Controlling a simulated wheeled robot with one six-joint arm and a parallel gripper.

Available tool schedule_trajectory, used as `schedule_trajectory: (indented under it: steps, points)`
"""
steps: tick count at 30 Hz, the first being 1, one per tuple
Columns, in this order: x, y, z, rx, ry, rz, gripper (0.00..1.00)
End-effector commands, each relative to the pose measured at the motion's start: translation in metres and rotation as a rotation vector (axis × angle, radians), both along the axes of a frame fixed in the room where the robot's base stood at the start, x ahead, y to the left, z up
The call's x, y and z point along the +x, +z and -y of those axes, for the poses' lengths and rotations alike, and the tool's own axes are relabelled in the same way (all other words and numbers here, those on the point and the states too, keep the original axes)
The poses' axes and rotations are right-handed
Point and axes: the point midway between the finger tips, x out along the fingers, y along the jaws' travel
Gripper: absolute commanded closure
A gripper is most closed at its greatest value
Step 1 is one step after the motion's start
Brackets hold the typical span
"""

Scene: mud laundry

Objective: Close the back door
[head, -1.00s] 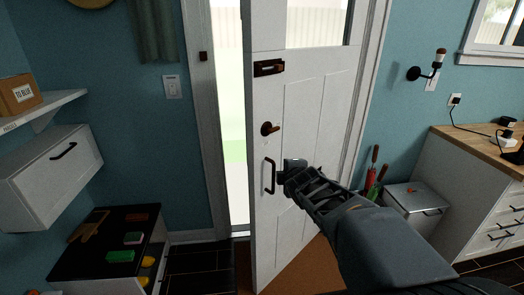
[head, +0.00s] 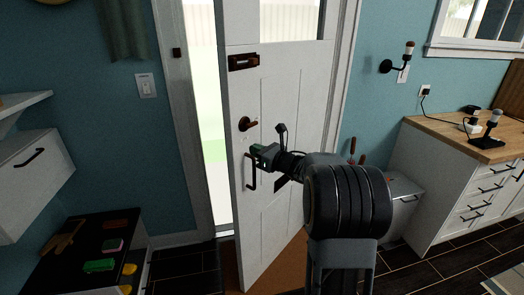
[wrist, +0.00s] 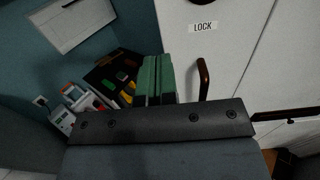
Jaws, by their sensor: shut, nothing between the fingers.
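The white back door (head: 285,95) stands ajar, with a bright gap between its left edge and the frame. It carries a dark latch plate (head: 243,62), a brown lever (head: 248,124) and a dark vertical pull handle (head: 250,183). My gripper (head: 258,153) is close to the upper end of the pull handle; I cannot tell whether it touches. In the wrist view its green fingers (wrist: 154,78) are together and empty. A brown handle (wrist: 203,78) stands just right of them, below a LOCK label (wrist: 203,27) on the door. My arm hides part of the door's lower right.
A black-topped shoe bench (head: 75,262) with several colored items stands at left, below a white wall cabinet (head: 30,168). At right are a small white bin (head: 405,195) and a wood-topped counter (head: 470,140). A brown mat (head: 285,262) lies at the door's foot.

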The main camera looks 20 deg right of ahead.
Motion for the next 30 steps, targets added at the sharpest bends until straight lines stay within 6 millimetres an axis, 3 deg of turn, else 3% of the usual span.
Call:
schedule_trajectory:
  steps: [6, 13, 21, 30]
  points:
    - [0.038, 0.002, -0.018, 0.001, 0.001, -0.002, 1.0]
    - [0.065, 0.002, -0.031, 0.001, 0.0, -0.002, 1.0]
    - [0.079, 0.001, -0.037, 0.002, -0.002, -0.001, 1.0]
    - [0.079, 0.0, -0.038, 0.002, -0.002, -0.001, 1.0]
